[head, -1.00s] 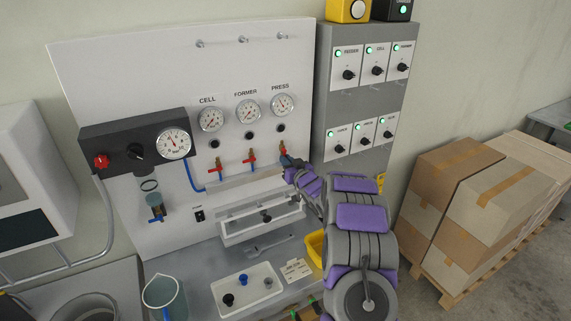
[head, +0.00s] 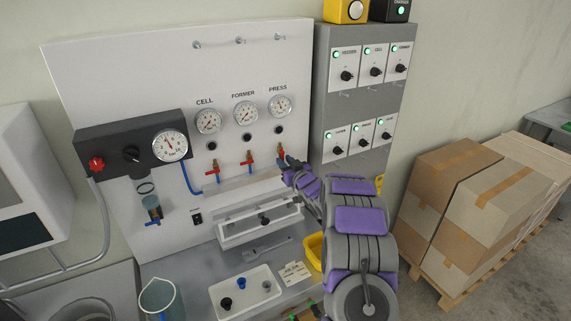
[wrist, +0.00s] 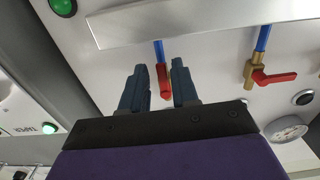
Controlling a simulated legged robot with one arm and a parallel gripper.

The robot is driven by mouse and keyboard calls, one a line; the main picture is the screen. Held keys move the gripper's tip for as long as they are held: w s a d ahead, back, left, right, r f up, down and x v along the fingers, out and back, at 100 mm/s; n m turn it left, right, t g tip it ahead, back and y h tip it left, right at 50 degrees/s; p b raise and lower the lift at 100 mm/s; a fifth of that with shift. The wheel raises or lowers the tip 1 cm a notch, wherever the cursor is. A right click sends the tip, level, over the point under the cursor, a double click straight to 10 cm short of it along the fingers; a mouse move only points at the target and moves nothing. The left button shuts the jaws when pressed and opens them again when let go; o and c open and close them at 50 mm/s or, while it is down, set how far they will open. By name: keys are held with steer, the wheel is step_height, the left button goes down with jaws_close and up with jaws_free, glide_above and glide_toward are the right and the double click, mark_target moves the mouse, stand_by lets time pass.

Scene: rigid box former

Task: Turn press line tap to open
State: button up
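The press line tap (head: 281,151) is the rightmost of the taps on the white panel, below the PRESS gauge (head: 279,106). My gripper (head: 284,160) is at it and hides its lower part in the head view. In the wrist view the tap's red handle (wrist: 163,82) stands between my two fingers (wrist: 160,80), roughly in line with its blue pipe (wrist: 159,50). My fingers are apart, with a gap showing on the left of the handle; I cannot tell whether the right finger touches it.
The former tap (head: 248,158) and cell tap (head: 213,169) are to the left, their red handles crosswise. A pale ledge (head: 240,184) runs below the taps. A grey switch cabinet (head: 365,100) stands close on the right. A yellow bin (head: 314,250) is below my arm.

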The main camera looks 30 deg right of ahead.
steer(key=shift+o, duration=0.5)
steer(key=shift+s+r, duration=0.1)
steer(key=s, duration=1.7)
steer(key=shift+s+d+p, duration=0.15)
steer(key=shift+d+p, duration=0.2)
steer(key=shift+d, duration=0.05)
